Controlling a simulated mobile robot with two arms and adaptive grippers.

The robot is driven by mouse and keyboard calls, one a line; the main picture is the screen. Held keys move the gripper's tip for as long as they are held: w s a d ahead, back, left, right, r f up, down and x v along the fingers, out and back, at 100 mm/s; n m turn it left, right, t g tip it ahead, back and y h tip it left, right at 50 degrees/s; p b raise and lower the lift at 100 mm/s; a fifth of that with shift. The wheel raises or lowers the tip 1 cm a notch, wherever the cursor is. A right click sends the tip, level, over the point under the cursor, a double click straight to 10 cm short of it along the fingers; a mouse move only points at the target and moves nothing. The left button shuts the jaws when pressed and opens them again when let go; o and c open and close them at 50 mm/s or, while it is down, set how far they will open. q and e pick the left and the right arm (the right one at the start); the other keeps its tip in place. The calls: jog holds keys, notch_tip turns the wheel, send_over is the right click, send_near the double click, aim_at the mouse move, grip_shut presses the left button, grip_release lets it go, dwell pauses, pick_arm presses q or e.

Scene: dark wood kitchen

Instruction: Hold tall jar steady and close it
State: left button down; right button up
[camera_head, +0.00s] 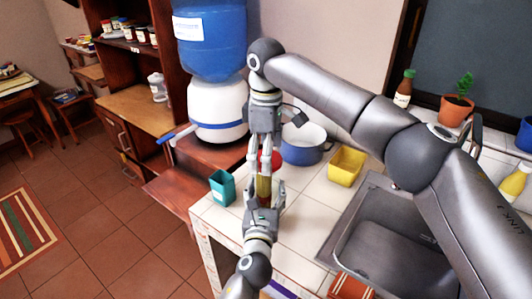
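The tall jar (263,187), narrow with olive-brown contents, stands upright on the white tiled counter (305,218). My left gripper (264,188) comes up from the bottom, with its fingers on both sides of the jar's lower part, apparently gripping it. My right gripper (265,165) points down from above, with its fingertips at the jar's top. The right fingers hide the top, so I cannot tell whether they grip a lid. A red patch (277,158) shows just beside them; whether it is the lid or something behind is unclear.
A teal cup (222,187) stands left of the jar near the counter's edge. A blue-and-white pot (305,144) and a yellow container (346,163) stand behind to the right. The sink (385,235) is at right. A water dispenser (215,100) stands behind.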

jog(key=shift+r, duration=0.1)
notch_tip(320, 180, up, 12)
dwell(0.7)
pick_arm(q)
jog(key=shift+c, duration=1.8)
grip_release()
jog(key=s+a, duration=0.1)
jog(key=s, duration=1.1)
jog(key=shift+a, duration=0.15)
pick_arm(e)
jog(key=shift+f, duration=0.2)
